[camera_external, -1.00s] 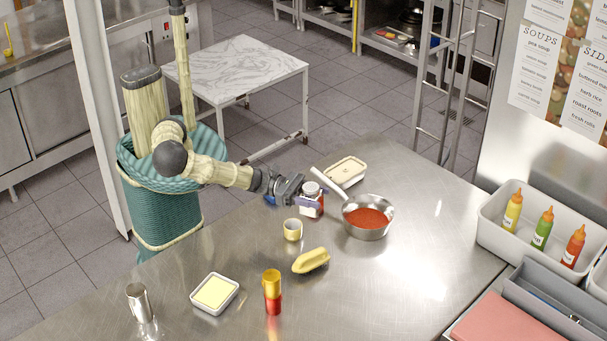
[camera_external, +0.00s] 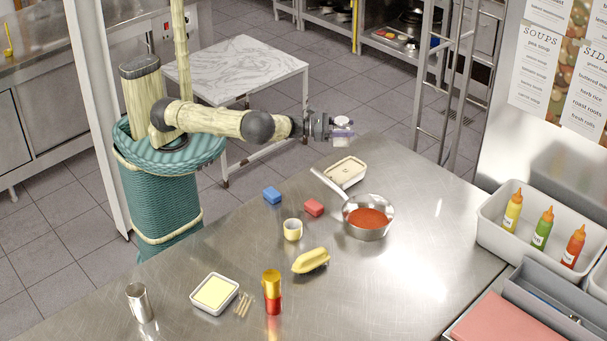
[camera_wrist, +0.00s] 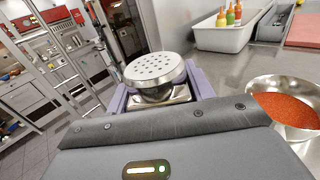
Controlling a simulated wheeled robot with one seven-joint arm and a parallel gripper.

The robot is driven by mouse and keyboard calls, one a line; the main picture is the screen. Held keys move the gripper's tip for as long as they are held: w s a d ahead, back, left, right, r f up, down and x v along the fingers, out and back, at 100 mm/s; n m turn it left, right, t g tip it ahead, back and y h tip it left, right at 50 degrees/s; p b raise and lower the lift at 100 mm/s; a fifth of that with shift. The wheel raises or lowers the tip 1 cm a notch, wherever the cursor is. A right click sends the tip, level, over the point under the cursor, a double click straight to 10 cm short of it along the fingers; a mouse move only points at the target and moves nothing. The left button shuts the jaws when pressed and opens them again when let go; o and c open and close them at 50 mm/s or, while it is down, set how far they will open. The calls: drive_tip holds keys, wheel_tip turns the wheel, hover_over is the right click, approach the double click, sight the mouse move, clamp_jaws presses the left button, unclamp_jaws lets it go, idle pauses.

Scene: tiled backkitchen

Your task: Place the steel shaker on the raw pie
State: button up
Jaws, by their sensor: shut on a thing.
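My gripper (camera_external: 341,133) is shut on the steel shaker (camera_wrist: 155,72), which has a round, perforated metal top. In the wrist view the shaker sits upright between the purple fingers. In the external view the steel shaker (camera_external: 342,122) is small and partly covered by the fingers, held above the counter's far edge. The raw pie (camera_external: 346,171), a pale-topped rectangular dish, stands on the counter below the gripper in the picture, with nothing on it. I cannot make out the pie in the wrist view.
A saucepan (camera_external: 367,228) of red sauce stands close to the pie, its handle (camera_external: 328,184) reaching towards it. A bottle tray (camera_external: 490,225) is at the right.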

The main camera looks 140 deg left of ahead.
sight(344, 143)
drive_tip(key=shift+s, duration=0.1)
drive_tip(key=shift+f+p, duration=0.75)
drive_tip(key=shift+f, duration=2.35)
wheel_tip(344, 143, down, 3)
drive_tip(key=shift+a+f+p, duration=0.1)
drive_tip(key=shift+f+p, duration=0.1)
drive_tip(key=shift+p, duration=0.4)
drive_tip(key=shift+f, duration=0.2)
drive_tip(key=shift+f+b, duration=0.2)
drive_tip(key=shift+b, duration=0.1)
drive_tip(key=o, duration=1)
drive_tip(key=shift+o, duration=0.2)
drive_tip(key=shift+r, duration=0.1)
drive_tip(key=shift+r, duration=0.1)
